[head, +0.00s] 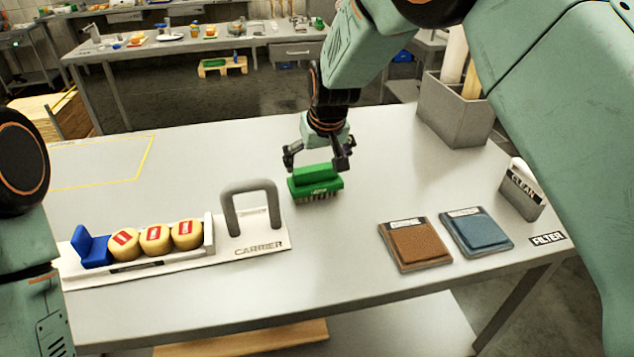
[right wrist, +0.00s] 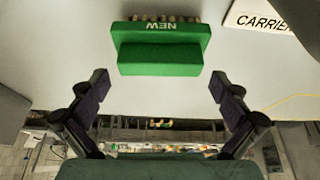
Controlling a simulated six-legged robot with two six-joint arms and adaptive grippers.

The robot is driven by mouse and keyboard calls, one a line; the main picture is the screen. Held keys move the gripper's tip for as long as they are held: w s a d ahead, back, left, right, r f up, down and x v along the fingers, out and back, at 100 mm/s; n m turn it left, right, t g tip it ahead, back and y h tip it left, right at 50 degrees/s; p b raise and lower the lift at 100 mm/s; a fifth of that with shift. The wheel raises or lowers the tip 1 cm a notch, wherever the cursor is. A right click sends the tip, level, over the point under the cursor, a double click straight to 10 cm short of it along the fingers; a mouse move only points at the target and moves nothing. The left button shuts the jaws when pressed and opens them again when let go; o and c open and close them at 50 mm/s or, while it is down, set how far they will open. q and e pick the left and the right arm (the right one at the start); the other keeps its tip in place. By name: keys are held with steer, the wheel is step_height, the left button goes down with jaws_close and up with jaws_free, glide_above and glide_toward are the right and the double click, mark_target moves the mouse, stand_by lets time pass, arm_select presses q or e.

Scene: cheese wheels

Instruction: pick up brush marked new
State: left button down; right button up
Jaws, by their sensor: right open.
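The green brush (head: 315,183) lies on the grey table, bristles toward the near side. In the right wrist view the brush (right wrist: 160,55) shows the word NEW upside down on its face. My right gripper (head: 319,163) is open, with its two fingers spread just behind and above the brush's green handle. In the right wrist view my right gripper's fingertips (right wrist: 160,80) stand apart to either side, short of the brush, with nothing between them. The left gripper is not in view; only part of my left arm shows at the left edge.
A white carrier (head: 262,243) with a grey handle holds three cheese wheels (head: 156,239) at left. A brown pad (head: 415,243) and a blue pad (head: 476,231) lie at right, near a grey CLEAN holder (head: 522,190). A grey bin (head: 452,112) stands at back right.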

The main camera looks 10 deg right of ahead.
mark_target(314, 167)
steer(key=x, duration=0.3)
steer(key=shift+w+a, duration=0.2)
steer(key=shift+s+d+r, duration=0.15)
steer(key=shift+s+d, duration=0.1)
steer(key=shift+s, duration=0.05)
steer(key=shift+w+a+f, duration=0.15)
steer(key=shift+w+f, duration=0.1)
steer(key=shift+w, duration=0.1)
steer(key=c, duration=0.5)
steer(key=shift+s+r, duration=0.15)
steer(key=shift+s, duration=0.1)
steer(key=c, duration=0.4)
steer(key=shift+w, duration=0.1)
steer(key=shift+c, duration=0.2)
